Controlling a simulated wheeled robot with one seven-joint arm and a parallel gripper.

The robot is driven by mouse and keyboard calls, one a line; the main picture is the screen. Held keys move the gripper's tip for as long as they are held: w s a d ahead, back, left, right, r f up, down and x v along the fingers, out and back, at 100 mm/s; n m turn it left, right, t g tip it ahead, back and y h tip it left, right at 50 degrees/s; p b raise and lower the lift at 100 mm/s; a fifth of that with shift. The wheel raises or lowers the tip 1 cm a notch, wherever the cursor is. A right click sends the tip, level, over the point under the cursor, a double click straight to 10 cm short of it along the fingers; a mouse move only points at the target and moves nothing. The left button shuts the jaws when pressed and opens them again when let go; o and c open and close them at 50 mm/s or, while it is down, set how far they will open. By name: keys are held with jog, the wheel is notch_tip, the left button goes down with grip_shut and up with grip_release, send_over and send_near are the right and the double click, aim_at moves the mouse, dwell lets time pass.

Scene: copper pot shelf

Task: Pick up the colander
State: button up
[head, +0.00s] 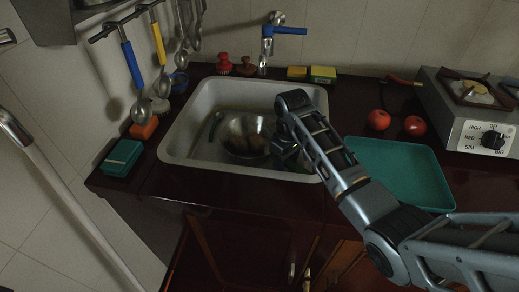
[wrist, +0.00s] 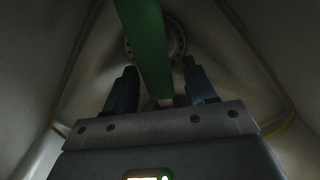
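A round metal bowl (head: 246,133), possibly the colander, sits in the sink with brown round things in it. Holes in its wall cannot be made out. My gripper (head: 286,150) is low over the sink, just right of the bowl and partly hidden by my arm. In the wrist view, the fingers of my gripper (wrist: 160,66) are apart. A long green bar (wrist: 143,35) shows between them; whether they touch it, and what it belongs to, cannot be told. Behind it is a round grey ring with holes.
The pale sink (head: 179,125) has raised walls around my gripper. A teal tray (head: 405,172) and two tomatoes (head: 379,120) lie to its right. A stove (head: 470,120) stands at far right. Ladles (head: 141,108) hang at the left above a green box (head: 122,158).

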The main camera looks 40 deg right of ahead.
grip_shut()
jog(key=shift+w+r, duration=0.1)
dwell(0.5)
